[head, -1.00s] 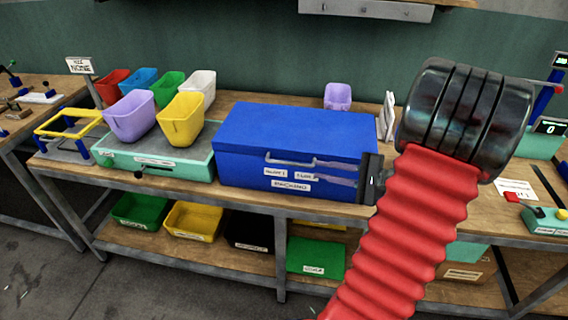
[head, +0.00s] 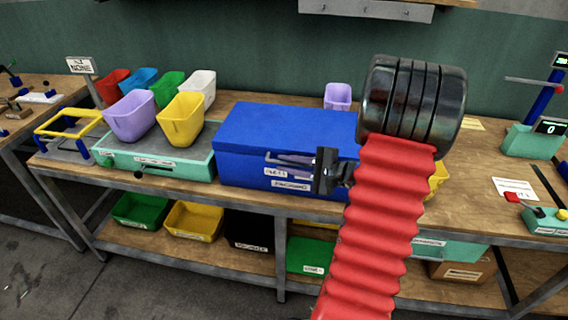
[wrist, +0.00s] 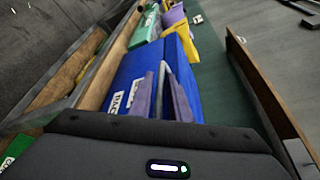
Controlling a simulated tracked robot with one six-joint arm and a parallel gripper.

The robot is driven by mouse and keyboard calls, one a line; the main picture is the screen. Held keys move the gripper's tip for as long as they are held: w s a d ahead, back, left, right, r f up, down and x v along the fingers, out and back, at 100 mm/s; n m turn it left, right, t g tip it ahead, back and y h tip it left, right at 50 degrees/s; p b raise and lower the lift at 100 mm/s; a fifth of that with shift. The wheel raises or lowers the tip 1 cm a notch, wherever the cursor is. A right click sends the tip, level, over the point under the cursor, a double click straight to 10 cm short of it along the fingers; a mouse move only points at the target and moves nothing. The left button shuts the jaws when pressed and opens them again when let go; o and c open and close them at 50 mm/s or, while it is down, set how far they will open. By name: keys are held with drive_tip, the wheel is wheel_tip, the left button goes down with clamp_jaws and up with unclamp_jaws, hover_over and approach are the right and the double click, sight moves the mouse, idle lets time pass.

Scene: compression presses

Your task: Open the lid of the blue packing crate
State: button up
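The blue packing crate (head: 255,130) stands on the bench with its lid (head: 285,122) down. It also shows in the wrist view (wrist: 135,70), with a white label on its front. My gripper (head: 270,157) is at the crate's front, pointing left along it, over the spot of the grey handle. In the wrist view my gripper (wrist: 162,76) has its two purple-grey fingers apart. A grey bar, seemingly the handle, shows between them. I cannot tell whether the fingers touch it. My red arm hides the crate's right end.
Left of the crate is a teal box (head: 190,160) with a purple bin (head: 130,117) and a yellow bin (head: 181,120) on it. A purple bin (head: 338,96) stands behind the crate. Several bins fill the lower shelf (head: 270,262). The floor in front is clear.

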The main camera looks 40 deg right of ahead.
drive_tip(key=shift+w+a+f, duration=0.15)
drive_tip(key=shift+w+a, duration=0.05)
drive_tip(key=shift+w, duration=0.35)
drive_tip(key=shift+c, duration=0.5)
clamp_jaws()
